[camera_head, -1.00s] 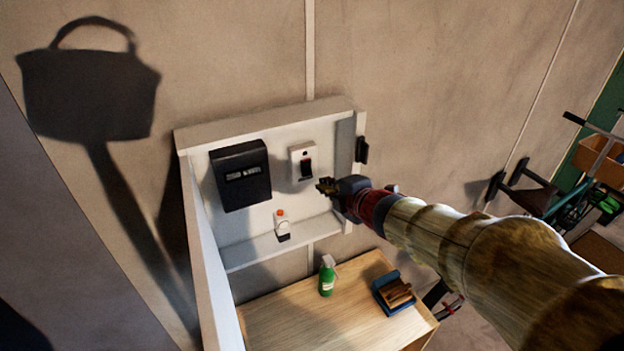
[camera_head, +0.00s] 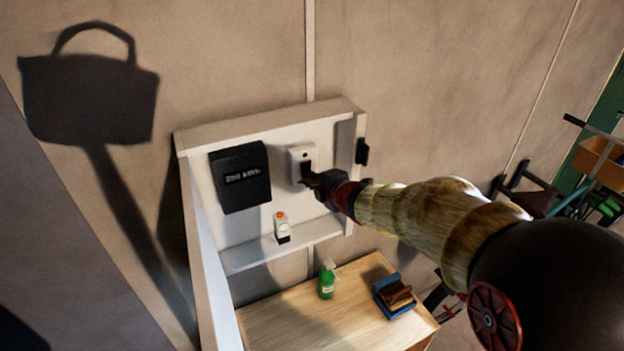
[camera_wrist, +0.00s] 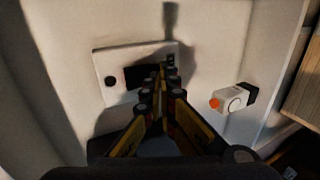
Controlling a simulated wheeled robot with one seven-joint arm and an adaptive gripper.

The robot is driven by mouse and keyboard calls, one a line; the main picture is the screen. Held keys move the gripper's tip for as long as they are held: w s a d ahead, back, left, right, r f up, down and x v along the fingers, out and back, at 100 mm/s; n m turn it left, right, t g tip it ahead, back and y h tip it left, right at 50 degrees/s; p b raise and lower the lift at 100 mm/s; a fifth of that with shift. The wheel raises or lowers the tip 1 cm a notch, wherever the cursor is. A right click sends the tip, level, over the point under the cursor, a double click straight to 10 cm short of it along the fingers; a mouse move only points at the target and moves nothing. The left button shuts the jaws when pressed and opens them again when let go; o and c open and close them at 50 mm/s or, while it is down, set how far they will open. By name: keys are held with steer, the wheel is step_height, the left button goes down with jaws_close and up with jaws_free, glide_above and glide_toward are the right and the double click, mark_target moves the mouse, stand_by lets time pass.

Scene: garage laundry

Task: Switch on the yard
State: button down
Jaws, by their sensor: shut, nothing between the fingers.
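A white switch plate with a dark rocker (camera_head: 302,158) is mounted on the back panel of the open white wall cabinet (camera_head: 262,118). In the wrist view the plate (camera_wrist: 112,68) lies straight ahead, with a dark opening or rocker at its middle and a small dark round spot at its left. My gripper (camera_head: 312,180) is shut and empty. Its tips are at the lower part of the plate in the head view and overlap the dark rocker in the wrist view (camera_wrist: 157,72). They hide part of the rocker, and I cannot tell whether they touch it.
A black meter box (camera_head: 240,177) hangs left of the plate. A small white device with an orange top (camera_head: 282,226) sits on the cabinet shelf. Below are a wooden table (camera_head: 290,325), a green spray bottle (camera_head: 327,283) and a blue tray holding a brown block (camera_head: 394,294).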

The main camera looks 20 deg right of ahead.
steer(key=shift+f, duration=0.1)
steer(key=f+t+b, duration=0.1)
steer(key=b, duration=0.4)
steer(key=shift+w+b, duration=0.3)
steer(key=shift+b, duration=0.05)
steer(key=shift+r+p, duration=0.35)
steer(key=shift+p, duration=0.05)
steer(key=shift+r, duration=0.1)
steer(key=shift+r+p, duration=0.6)
steer(key=shift+r, duration=0.1)
steer(key=shift+a, duration=0.1)
